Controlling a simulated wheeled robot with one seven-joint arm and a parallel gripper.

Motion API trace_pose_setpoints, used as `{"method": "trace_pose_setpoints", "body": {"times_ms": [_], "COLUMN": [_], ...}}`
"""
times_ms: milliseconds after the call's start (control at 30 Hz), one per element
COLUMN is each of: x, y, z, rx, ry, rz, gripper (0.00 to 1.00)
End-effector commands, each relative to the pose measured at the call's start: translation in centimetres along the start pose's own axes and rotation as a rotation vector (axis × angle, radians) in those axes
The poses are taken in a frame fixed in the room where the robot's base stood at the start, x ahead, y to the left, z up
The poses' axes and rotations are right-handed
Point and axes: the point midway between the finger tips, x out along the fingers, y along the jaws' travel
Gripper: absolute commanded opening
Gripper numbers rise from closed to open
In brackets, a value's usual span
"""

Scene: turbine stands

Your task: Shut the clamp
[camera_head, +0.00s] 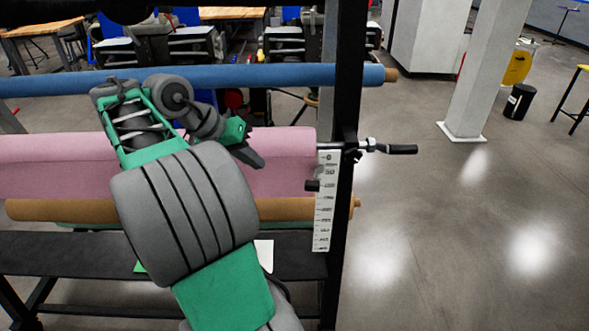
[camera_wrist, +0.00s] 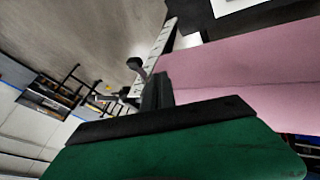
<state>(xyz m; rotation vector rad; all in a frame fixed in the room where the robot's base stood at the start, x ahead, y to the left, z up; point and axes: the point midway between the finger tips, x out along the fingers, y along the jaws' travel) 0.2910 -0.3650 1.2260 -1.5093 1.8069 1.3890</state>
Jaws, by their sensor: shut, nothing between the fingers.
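The clamp's black lever handle (camera_head: 390,148) sticks out level to the right of the dark upright post, near the top of the white scale (camera_head: 323,200). A small dark knob (camera_head: 312,186) sits at the left edge of the scale. My gripper (camera_head: 254,158) is shut and empty, left of the post and in front of the pink roll, apart from the handle. In the wrist view my dark fingers (camera_wrist: 157,92) show close together, with a dark knob-ended part (camera_wrist: 135,65) and the scale (camera_wrist: 155,52) beyond them. I cannot tell which clamp part that is.
A pink roll (camera_head: 285,150) lies across the rack behind my gripper. A blue roll (camera_head: 300,76) is above it and a brown roll (camera_head: 290,208) below. The black post (camera_head: 345,90) stands between my gripper and the lever. Open floor (camera_head: 460,230) lies to the right.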

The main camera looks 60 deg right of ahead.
Motion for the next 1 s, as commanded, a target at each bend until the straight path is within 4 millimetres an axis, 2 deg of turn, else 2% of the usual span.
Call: {"method": "trace_pose_setpoints", "body": {"times_ms": [367,567,867,1000], "x": [0.6,3.8,10.2,11.1], "y": [0.2,0.2,0.3,2.5], "z": [0.1,0.3,0.2,0.1], "rx": [0.013,0.014,0.013,0.015], "ry": [-0.005,-0.006,-0.007,-0.004], "rz": [0.008,0.01,0.01,0.007], "gripper": [0.0,0.0,0.0,0.0]}}
